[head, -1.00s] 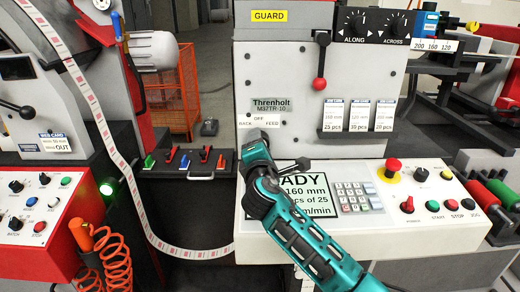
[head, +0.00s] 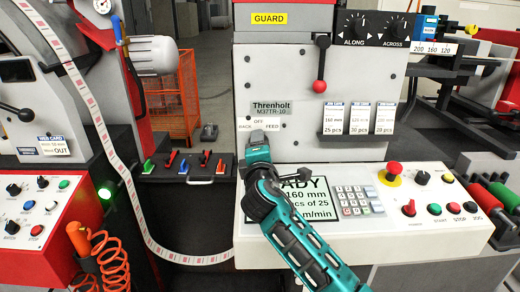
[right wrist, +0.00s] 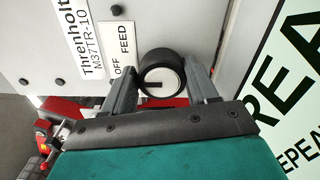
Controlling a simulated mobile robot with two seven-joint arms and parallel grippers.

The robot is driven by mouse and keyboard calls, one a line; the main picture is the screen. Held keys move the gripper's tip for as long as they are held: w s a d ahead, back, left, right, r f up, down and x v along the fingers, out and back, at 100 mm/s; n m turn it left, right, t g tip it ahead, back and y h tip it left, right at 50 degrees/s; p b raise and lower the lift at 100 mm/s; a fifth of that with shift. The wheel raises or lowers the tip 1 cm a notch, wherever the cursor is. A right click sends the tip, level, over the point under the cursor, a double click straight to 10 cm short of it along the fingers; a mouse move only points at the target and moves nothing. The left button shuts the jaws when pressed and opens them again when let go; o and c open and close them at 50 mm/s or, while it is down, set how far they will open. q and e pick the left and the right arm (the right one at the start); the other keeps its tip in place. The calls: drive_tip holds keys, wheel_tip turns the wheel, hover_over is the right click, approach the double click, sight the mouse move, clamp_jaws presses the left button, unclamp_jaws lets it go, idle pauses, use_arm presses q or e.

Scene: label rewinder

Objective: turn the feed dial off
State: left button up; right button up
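The feed dial (right wrist: 160,78) is a round black knob with a pale face, on the grey machine front beside its label (right wrist: 123,55). In the right wrist view, the short black mark on its face points left, towards the word OFF. My right gripper (right wrist: 162,86) has one finger on each side of the dial, and both fingers appear to touch it. In the head view, my right gripper (head: 257,139) is just under the BACK, OFF, FEED label (head: 258,124) and hides the dial. My left gripper is not in view.
Below the gripper, the white control panel (head: 420,236) juts out, with a display (head: 300,200) partly behind my arm, a keypad (head: 357,200) and a red stop button (head: 394,168). A red-knobbed lever (head: 320,70) stands above right. Job cards (head: 359,118) hang on the right.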

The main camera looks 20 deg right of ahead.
drive_tip(key=o, duration=0.4)
drive_tip(key=shift+d, duration=0.15)
drive_tip(key=v, duration=1.3)
drive_tip(key=shift+w, duration=0.1)
